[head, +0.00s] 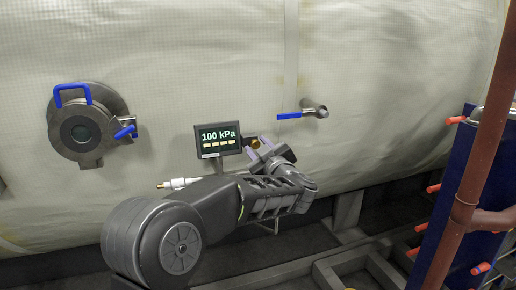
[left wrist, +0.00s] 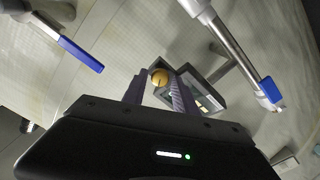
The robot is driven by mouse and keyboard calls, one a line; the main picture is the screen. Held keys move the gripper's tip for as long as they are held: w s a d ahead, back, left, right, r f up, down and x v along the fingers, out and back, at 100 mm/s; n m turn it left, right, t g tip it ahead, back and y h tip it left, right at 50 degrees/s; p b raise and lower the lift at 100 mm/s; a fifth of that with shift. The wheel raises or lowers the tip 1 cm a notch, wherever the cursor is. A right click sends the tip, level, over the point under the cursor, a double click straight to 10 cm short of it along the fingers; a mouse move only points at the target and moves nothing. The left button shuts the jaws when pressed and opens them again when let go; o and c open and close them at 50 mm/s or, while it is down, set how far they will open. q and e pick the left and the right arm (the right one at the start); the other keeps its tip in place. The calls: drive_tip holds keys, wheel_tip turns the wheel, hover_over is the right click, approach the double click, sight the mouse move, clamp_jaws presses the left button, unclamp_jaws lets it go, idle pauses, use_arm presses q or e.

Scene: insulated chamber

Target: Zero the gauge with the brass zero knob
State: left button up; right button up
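The gauge (head: 218,138) is a dark box with a lit screen reading "100 kPa", in front of the pale chamber wall. Its brass zero knob (head: 254,142) sticks out on the gauge's right side. My left gripper (head: 263,154) is at the knob, its fingers pointing toward it. In the left wrist view the knob (left wrist: 160,77) shows near the fingertips, between the two spread fingers and closer to the right one. No firm contact is visible. The gauge (left wrist: 208,101) is partly hidden behind the right finger there. My right gripper is not in view.
A round port (head: 80,130) with blue handles is at the left. A blue-handled valve (head: 304,113) is on the wall right of the gauge. A rusty pipe (head: 482,160) and blue panel (head: 450,200) stand at the right.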

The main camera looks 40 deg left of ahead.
use_arm(q)
drive_tip(key=shift+o, duration=0.9)
drive_tip(key=b+v, duration=0.1)
drive_tip(key=v, duration=0.6)
drive_tip(key=shift+s+d+b, duration=0.25)
drive_tip(key=shift+d+b, duration=0.1)
